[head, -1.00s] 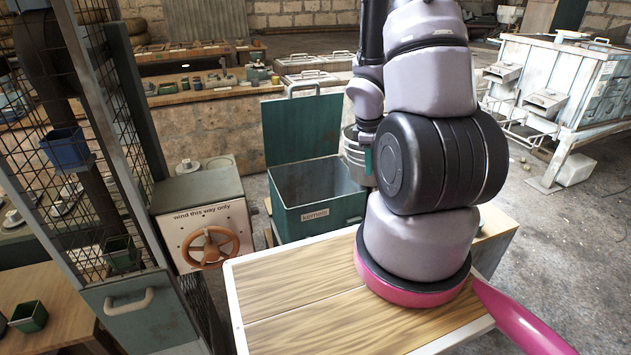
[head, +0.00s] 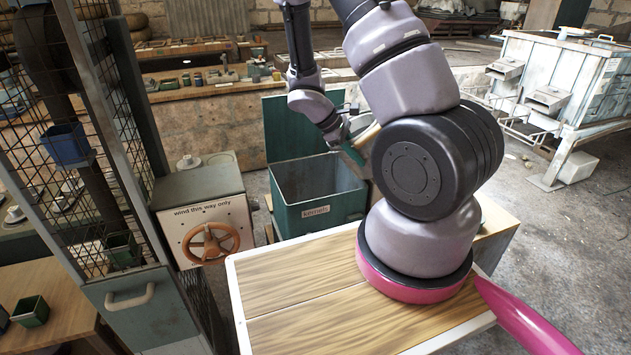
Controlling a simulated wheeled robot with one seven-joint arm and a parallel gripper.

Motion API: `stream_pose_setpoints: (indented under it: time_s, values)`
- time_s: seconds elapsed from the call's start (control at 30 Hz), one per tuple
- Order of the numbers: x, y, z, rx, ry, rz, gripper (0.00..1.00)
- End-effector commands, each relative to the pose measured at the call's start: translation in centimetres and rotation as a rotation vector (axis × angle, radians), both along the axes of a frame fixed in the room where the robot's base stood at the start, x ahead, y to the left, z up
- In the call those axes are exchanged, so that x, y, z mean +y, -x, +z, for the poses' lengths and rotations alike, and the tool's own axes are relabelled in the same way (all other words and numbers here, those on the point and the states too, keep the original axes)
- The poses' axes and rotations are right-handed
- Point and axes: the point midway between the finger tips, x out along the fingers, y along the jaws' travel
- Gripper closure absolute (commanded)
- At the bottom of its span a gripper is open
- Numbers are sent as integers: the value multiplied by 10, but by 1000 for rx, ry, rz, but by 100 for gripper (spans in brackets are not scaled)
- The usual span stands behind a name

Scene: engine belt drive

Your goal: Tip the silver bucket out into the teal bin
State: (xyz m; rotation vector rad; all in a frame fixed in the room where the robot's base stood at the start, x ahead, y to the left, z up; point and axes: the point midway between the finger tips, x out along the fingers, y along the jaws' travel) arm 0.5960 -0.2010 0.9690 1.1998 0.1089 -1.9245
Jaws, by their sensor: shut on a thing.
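The teal bin (head: 290,218), labelled "kernels", stands open just behind my wooden deck, its lid raised at the back. The part of its inside that I see looks dark and bare. My gripper (head: 352,150) is above the bin's right rear side, shut on the silver bucket (head: 359,124). Only a small part of the bucket shows beside my arm; it looks tilted. Its mouth and contents are mostly hidden, and I cannot tell whether anything is falling from it.
A box with a brown handwheel (head: 207,243) stands left of the bin. A mesh cage (head: 85,130) with small bins is at far left. A pale cabinet (head: 565,85) stands at back right. A long bench (head: 205,90) runs behind.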

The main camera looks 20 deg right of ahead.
Motion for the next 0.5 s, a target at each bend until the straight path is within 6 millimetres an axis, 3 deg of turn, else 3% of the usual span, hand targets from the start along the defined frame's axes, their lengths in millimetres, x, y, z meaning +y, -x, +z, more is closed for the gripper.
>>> stream_pose_setpoints:
  time_s: [0.5]
  values:
    - [16,-4,3,129,292,-14,100]
